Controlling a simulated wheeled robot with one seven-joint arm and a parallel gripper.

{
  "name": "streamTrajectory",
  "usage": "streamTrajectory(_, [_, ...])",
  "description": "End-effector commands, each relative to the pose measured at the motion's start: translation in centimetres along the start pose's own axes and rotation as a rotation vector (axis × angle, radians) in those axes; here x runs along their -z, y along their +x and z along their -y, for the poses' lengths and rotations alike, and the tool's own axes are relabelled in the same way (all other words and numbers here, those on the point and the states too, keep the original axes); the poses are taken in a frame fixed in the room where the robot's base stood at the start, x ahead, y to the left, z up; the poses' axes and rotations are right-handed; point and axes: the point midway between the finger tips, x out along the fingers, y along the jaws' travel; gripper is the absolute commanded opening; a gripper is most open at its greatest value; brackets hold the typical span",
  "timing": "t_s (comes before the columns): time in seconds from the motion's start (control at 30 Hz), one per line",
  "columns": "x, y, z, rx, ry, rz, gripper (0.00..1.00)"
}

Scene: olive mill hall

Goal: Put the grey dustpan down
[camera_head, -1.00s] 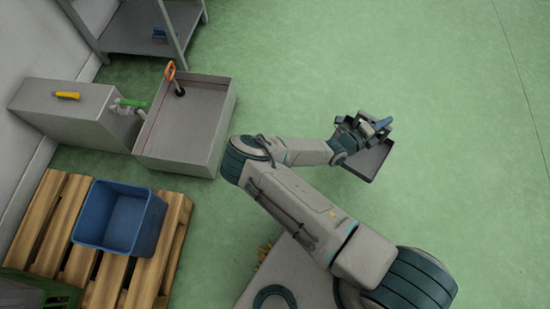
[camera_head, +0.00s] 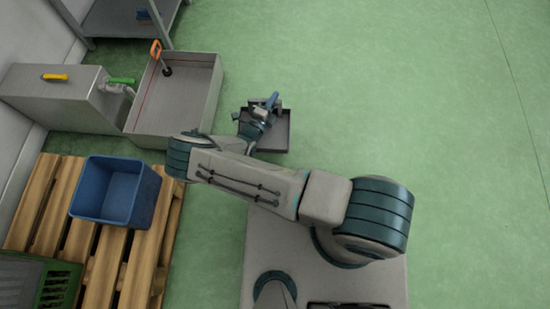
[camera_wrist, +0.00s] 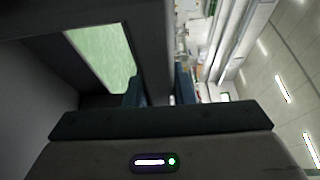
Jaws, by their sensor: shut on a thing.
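The grey dustpan (camera_head: 273,140) is in the head view, right of the metal bin and beyond my arm. My gripper (camera_head: 264,110) is shut on the dustpan, at its blue-ended handle (camera_head: 271,100). The pan's dark tray shows below and right of the gripper, over the green floor; I cannot tell its height above the floor. In the wrist view the dark dustpan (camera_wrist: 150,45) fills much of the upper left, between blue-tipped fingers (camera_wrist: 158,88). Part of the pan is hidden by my wrist.
An open metal bin (camera_head: 205,105) stands left of the dustpan, with an orange-handled tool (camera_head: 156,50) in it. A grey cabinet (camera_head: 50,95), a blue crate (camera_head: 90,195) on a wooden pallet (camera_head: 38,190) and a shelf (camera_head: 110,20) are further left. Green floor at right is clear.

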Motion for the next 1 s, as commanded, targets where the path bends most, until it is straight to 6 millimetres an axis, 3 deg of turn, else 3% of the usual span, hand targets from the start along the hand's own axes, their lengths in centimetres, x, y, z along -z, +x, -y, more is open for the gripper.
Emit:
streamTrajectory(0.1, [-2.3, -2.0, -1.6, -0.003, 0.006, -0.012, 0.00])
streamTrajectory(0.2, [-3.5, -3.2, -2.0, 0.000, 0.004, -0.025, 0.00])
streamTrajectory(0.33, [-3.5, -3.7, -2.6, 0.002, -0.002, -0.037, 0.00])
streamTrajectory(0.8, [5.8, -2.4, -8.4, 0.003, -0.005, -0.036, 0.00])
streamTrajectory(1.0, [7.3, -2.1, -9.2, 0.002, -0.002, -0.035, 0.00])
